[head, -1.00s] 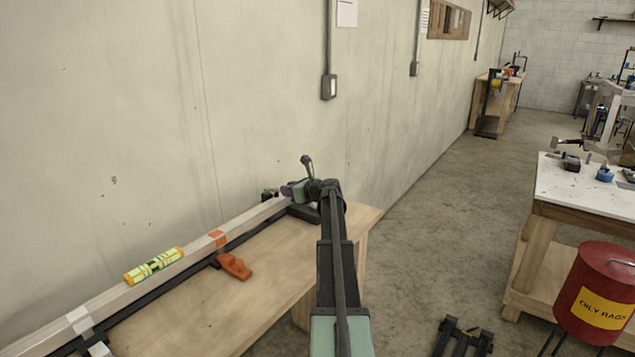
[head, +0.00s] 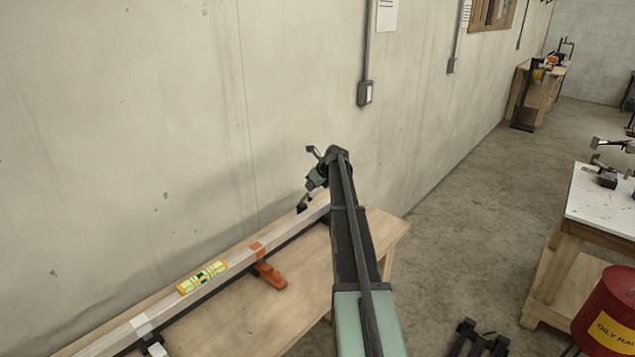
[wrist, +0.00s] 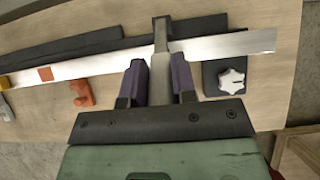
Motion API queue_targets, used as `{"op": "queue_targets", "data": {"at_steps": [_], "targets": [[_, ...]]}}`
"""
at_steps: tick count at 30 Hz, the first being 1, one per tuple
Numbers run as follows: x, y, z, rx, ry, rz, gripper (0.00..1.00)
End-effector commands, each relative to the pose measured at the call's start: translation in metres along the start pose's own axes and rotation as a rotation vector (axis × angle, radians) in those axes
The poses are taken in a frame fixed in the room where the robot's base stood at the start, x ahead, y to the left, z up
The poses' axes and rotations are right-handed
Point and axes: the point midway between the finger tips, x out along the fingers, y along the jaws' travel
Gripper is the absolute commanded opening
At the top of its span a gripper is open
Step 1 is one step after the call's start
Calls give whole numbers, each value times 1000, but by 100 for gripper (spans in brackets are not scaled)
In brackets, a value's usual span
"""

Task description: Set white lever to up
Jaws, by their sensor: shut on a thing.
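A white lever (head: 157,349) lies low beside the white band on the long pale beam (head: 110,342), at the bottom left of the head view, apart from my gripper. My gripper (head: 313,185) is at the far end of the beam, tilted down. In the wrist view my gripper (wrist: 159,80) has its purple pads shut on an upright grey bar (wrist: 160,62), which crosses the beam. The bar's base is hidden by the gripper. An orange lever (head: 270,277) sits beside the orange band; it also shows in the wrist view (wrist: 80,92).
A white star knob (wrist: 232,80) sits on a dark plate right of the gripper. The concrete wall (head: 220,110) runs close behind the wooden bench (head: 235,320). A red drum (head: 605,315) stands at the right; the floor between is mostly clear.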

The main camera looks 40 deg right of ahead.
Motion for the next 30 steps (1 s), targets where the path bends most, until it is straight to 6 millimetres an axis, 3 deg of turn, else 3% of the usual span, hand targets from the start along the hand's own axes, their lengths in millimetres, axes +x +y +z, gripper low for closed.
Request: {"op": "queue_targets", "data": {"at_steps": [15,16,20,30], "targets": [[0,0,5,0,19,-1,0],[0,0,5,0,19,-1,28],[0,0,4,0,20,-1,48],[-4,1,4,0,21,0,51]]}}
